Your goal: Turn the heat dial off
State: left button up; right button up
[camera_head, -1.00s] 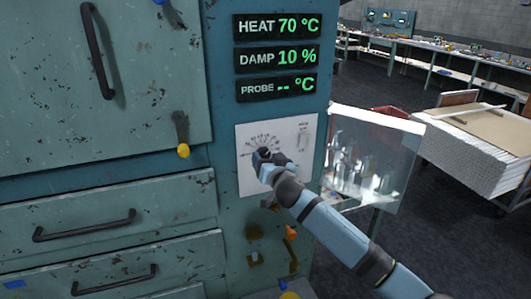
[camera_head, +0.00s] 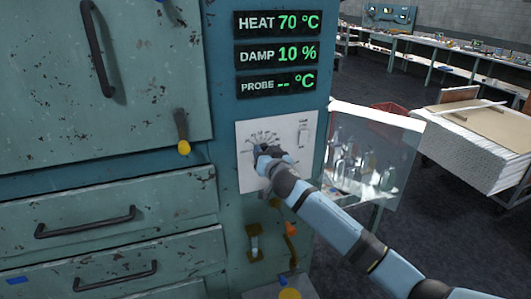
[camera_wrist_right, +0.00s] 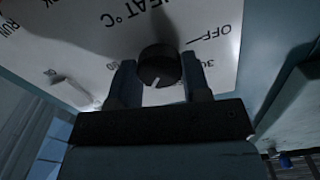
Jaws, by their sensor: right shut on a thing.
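The heat dial (camera_wrist_right: 158,64) is a round black knob with a white pointer mark, on a white scale plate (camera_head: 246,178) lettered "HEAT °C". In the right wrist view, the mark points down toward my gripper, away from the "OFF" label (camera_wrist_right: 210,33) at right. My right gripper (camera_head: 268,156) is at the plate, its two fingers (camera_wrist_right: 158,76) shut on either side of the knob. In the head view the gripper hides most of the dial. The heat display (camera_head: 278,22) reads 70 °C. My left gripper is not in view.
Damp (camera_head: 277,54) and probe (camera_head: 276,86) displays sit below the heat display. A small switch (camera_head: 303,135) is at the plate's upper right. Drawers and a door with handles are to the left. A glass-fronted case (camera_head: 385,150) with glassware stands close right of the arm.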

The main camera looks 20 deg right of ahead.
jog(key=shift+n, duration=0.3)
jog(key=n+p, duration=0.4)
jog(key=n, duration=2.3)
jog(key=shift+f, duration=0.15)
jog(key=shift+a+n, duration=0.1)
jog(key=shift+n, duration=0.2)
